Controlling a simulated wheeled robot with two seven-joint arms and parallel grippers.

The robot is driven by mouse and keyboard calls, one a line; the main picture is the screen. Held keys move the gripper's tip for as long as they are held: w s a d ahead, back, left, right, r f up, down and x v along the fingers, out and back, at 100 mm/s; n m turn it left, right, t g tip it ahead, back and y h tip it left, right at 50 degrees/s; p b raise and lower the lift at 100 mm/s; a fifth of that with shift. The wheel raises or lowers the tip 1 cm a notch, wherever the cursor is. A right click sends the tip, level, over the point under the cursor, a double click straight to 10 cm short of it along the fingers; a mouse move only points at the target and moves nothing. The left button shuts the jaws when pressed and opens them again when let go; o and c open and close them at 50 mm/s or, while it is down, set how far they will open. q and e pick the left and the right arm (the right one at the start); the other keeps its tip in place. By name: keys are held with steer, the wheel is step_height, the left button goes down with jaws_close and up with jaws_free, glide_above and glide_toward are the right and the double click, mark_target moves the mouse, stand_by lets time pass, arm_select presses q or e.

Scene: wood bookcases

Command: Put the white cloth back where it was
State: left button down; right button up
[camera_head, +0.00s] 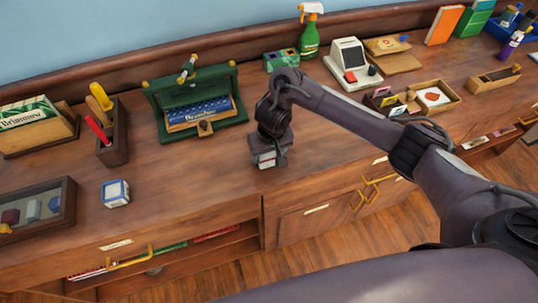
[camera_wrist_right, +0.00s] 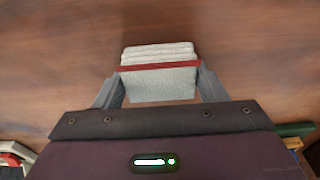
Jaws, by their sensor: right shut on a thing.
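The white cloth is a folded, pale grey-white bundle with a red stripe, in the right wrist view (camera_wrist_right: 158,86). My right gripper (camera_wrist_right: 158,73) is shut on it, with one finger at each side. In the head view, my right gripper (camera_head: 268,158) points down over the wooden top near its front edge. A small part of the cloth (camera_head: 266,163) shows below it there. I cannot tell whether the cloth touches the wood. My left gripper is not in view.
A green box with blue contents (camera_head: 202,110) stands left of the gripper. A white-blue cube (camera_head: 115,193) lies at front left. A white register-like object (camera_head: 350,62), a spray bottle (camera_head: 310,35) and an open wooden tray (camera_head: 440,98) stand right. Wood around the gripper is clear.

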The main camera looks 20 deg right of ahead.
mark_target(271, 157)
steer(key=o, duration=1)
steer(key=shift+c, duration=0.2)
steer(key=shift+r, duration=0.15)
step_height(271, 157, up, 12)
steer(key=s+p, duration=0.2)
steer(key=p, duration=0.5)
